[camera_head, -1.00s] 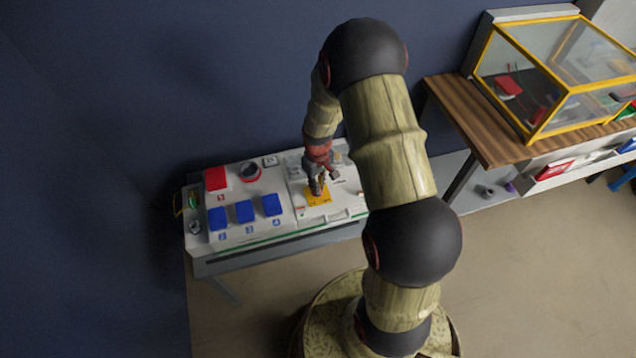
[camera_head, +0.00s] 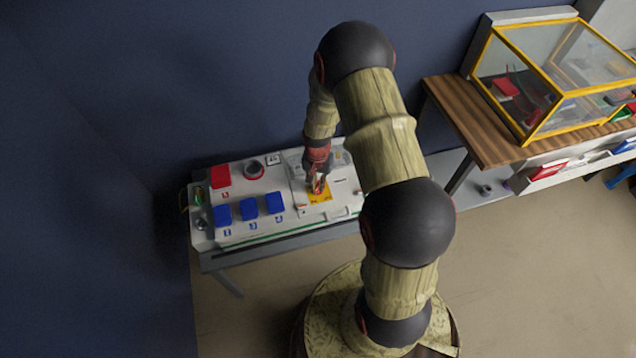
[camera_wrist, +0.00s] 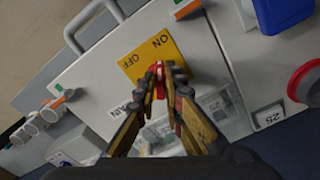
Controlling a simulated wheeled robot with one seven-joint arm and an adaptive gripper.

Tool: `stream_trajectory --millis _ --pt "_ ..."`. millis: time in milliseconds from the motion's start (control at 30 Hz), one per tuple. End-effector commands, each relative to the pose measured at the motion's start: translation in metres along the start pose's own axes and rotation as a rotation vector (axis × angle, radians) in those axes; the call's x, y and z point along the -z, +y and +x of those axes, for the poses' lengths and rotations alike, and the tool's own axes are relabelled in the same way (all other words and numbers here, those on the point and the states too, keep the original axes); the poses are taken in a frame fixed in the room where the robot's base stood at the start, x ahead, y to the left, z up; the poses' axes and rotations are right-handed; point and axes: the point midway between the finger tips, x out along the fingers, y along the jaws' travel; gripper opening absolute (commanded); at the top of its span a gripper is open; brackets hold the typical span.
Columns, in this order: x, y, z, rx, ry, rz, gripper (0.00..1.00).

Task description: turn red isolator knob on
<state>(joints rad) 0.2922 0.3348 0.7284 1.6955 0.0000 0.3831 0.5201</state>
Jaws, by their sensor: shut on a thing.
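The red isolator knob (camera_wrist: 158,72) sits on a yellow plate (camera_wrist: 139,63) marked ON and OFF, on the front of a white box. My gripper (camera_wrist: 160,84) is shut on the knob, with a finger on each side of it in the wrist view. The fingers hide much of the knob. In the head view my gripper (camera_head: 317,187) is over the yellow plate (camera_head: 322,198), and a little red shows between the fingers. I cannot tell the knob's exact angle.
A wooden table (camera_head: 466,120) with a yellow-framed clear case (camera_head: 560,75) stands at the right.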

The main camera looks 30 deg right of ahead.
Motion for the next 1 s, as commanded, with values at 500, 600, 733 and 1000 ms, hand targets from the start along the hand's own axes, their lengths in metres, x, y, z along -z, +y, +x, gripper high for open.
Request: stream_trajectory --millis 500,600,733,1000 --pt "0.0002 -0.0014 0.0000 0.000 0.000 0.248 0.00" --pt "0.0003 -0.0015 0.0000 0.000 0.000 0.262 0.00" --pt "0.0003 -0.0016 0.0002 0.000 0.000 0.270 0.00" --pt "0.0003 -0.0016 0.0002 0.000 0.000 0.270 0.00"
